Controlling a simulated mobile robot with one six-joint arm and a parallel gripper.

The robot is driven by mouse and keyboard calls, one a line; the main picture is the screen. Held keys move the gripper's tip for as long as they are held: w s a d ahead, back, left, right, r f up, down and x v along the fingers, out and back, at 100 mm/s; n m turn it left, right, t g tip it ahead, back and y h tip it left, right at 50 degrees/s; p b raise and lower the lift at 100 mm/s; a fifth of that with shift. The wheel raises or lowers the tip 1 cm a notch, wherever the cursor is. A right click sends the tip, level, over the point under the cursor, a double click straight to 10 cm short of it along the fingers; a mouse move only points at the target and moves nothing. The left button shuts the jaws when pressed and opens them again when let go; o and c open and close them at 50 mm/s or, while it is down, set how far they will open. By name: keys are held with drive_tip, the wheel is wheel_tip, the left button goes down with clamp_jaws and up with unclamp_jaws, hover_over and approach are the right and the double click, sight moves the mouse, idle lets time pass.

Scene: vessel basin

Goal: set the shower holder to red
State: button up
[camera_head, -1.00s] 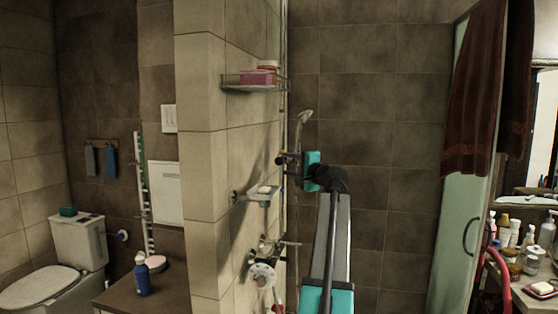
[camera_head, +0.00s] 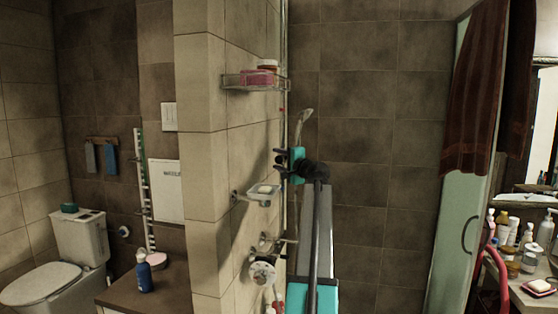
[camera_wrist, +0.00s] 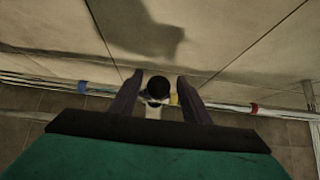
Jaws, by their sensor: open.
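The shower holder (camera_wrist: 159,86) shows in the wrist view as a round black knob with a pale part below it, on the rail. My gripper (camera_wrist: 160,78) is open, with one finger on each side of the knob; I cannot tell whether either touches it. The rail (camera_wrist: 227,104) carries a red band (camera_wrist: 254,108) to the right of the knob and a blue band (camera_wrist: 82,87) to the left. A yellow patch shows by the right finger. In the head view, my gripper (camera_head: 279,160) is at the rail, below the shower head (camera_head: 304,115) and a small red mark (camera_head: 282,109).
A wire shelf (camera_head: 236,86) with a pink item is above my gripper on the tiled wall. A soap dish (camera_head: 263,191) and a shower tap (camera_head: 262,270) are below it. The brown tiled wall on the right is clear up to the glass door (camera_head: 457,220).

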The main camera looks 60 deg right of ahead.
clamp_jaws()
drive_tip(key=shift+d, duration=0.25)
drive_tip(key=shift+a+r, duration=0.1)
drive_tip(key=shift+a, duration=0.1)
wheel_tip(320, 180, up, 16)
drive_tip(key=p, duration=0.3)
drive_tip(key=shift+p, duration=0.35)
unclamp_jaws()
drive_tip(key=b+v, duration=0.3)
drive_tip(key=v, duration=1.1)
drive_tip(key=shift+b, duration=0.3)
